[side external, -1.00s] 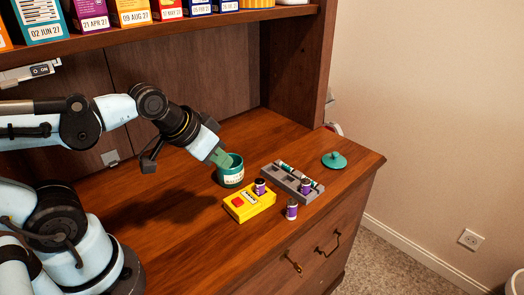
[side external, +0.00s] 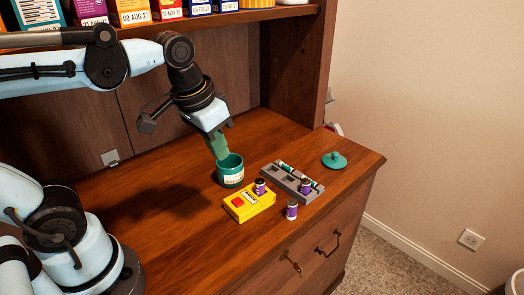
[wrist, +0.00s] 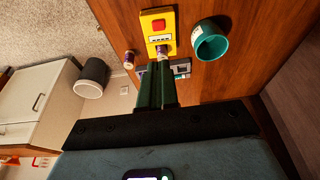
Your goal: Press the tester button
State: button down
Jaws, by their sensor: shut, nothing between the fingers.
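The yellow tester (side external: 249,204) lies on the wooden counter with a red button (side external: 238,202) at its left end and a small display beside it. A purple battery (side external: 260,187) stands at its far right end. In the wrist view the tester (wrist: 158,35) is at the top, with the red button (wrist: 158,25) unobstructed. My gripper (side external: 222,155) is shut and empty, pointing down above the teal cup (side external: 231,172), apart from the tester.
A grey battery tray (side external: 284,178) holding several batteries sits right of the tester. A loose purple battery (side external: 291,210) stands near the counter's front edge. A teal lid (side external: 334,160) lies at the back right. The shelf (side external: 150,27) with boxes hangs above; the counter left of the tester is clear.

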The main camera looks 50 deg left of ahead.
send_over(237, 201)
jog(key=f, duration=1)
jog(key=shift+s+f, duration=0.2)
jog(key=shift+s, duration=0.1)
jog(key=shift+f, duration=1.55)
jog(key=shift+f, duration=0.85)
jog(key=v, duration=0.8)
jog(key=shift+r, duration=0.3)
jog(key=shift+w+a+r+t, duration=0.1)
jog(key=shift+a+r+t, duration=0.15)
jog(key=shift+r+t, duration=0.65)
jog(key=shift+w+a+r+t, duration=0.1)
jog(key=shift+a+r+t, duration=0.15)
jog(key=shift+r+t, duration=0.65)
